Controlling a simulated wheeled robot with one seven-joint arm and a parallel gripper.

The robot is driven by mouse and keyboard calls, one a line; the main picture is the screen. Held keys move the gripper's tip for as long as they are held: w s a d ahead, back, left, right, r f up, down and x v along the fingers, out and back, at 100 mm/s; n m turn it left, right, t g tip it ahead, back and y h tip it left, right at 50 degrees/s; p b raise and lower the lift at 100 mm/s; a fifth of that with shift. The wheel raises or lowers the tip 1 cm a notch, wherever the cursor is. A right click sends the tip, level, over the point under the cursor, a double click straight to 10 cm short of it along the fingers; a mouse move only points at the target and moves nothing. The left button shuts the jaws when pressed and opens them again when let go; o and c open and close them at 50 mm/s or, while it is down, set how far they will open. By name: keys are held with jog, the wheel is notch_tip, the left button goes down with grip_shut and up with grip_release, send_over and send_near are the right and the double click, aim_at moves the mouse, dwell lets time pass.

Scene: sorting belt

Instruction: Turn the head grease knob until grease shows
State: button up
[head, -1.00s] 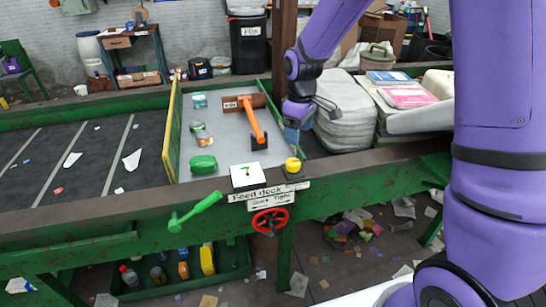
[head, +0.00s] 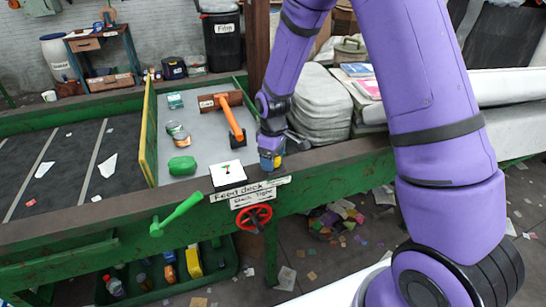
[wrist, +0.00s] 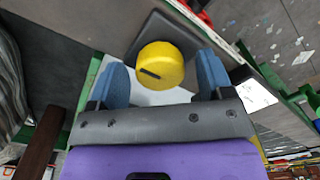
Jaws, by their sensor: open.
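The yellow knob (wrist: 160,66) sits on a dark square base (wrist: 186,40) in the wrist view, with a short dark mark on its top. My gripper (wrist: 167,78) is open, its two blue fingers on either side of the knob with gaps visible. In the head view my gripper (head: 270,160) is down at the belt's front rail, and the knob is mostly hidden by it. No grease shows around the knob in the wrist view.
A red handwheel (head: 254,217) and a green lever (head: 177,214) are on the front of the belt frame. A white card (head: 228,173) lies left of my gripper. A green lump (head: 182,166), cans and an orange-handled hammer (head: 236,126) lie on the feed deck.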

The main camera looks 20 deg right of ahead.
jog(key=c, duration=0.9)
jog(key=shift+m, duration=0.3)
jog(key=m, duration=0.9)
dwell(0.5)
jog(key=o, duration=0.9)
